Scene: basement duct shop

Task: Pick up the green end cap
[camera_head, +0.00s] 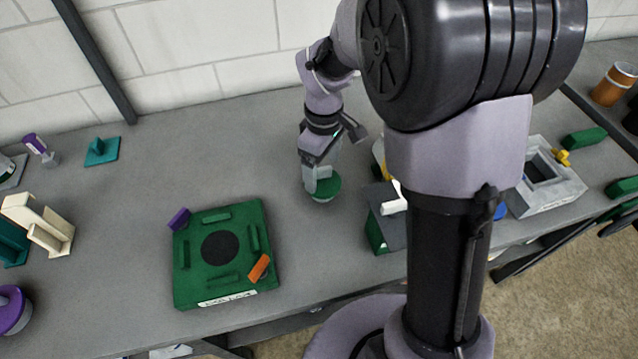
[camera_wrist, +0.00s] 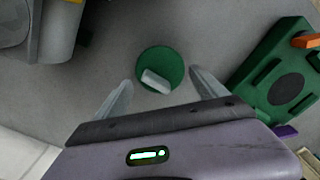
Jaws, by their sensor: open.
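The green end cap (camera_head: 327,188) is a round green disc lying on the grey bench in the middle of the head view. In the wrist view the green end cap (camera_wrist: 160,66) shows with a light grey bar-shaped piece (camera_wrist: 156,81) across its lower part. My gripper (camera_head: 318,178) is open and points down over the cap, hiding part of it in the head view. In the wrist view the fingers of my gripper (camera_wrist: 160,88) stand apart, one to each side of the disc, and nothing is held between them.
A green square plate (camera_head: 186,272) with raised bars and a dark round centre lies left of the cap. An orange piece (camera_head: 259,268) and a purple piece (camera_head: 179,219) sit at its edges. A grey box (camera_head: 545,186) stands at right. The bench behind the plate is clear.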

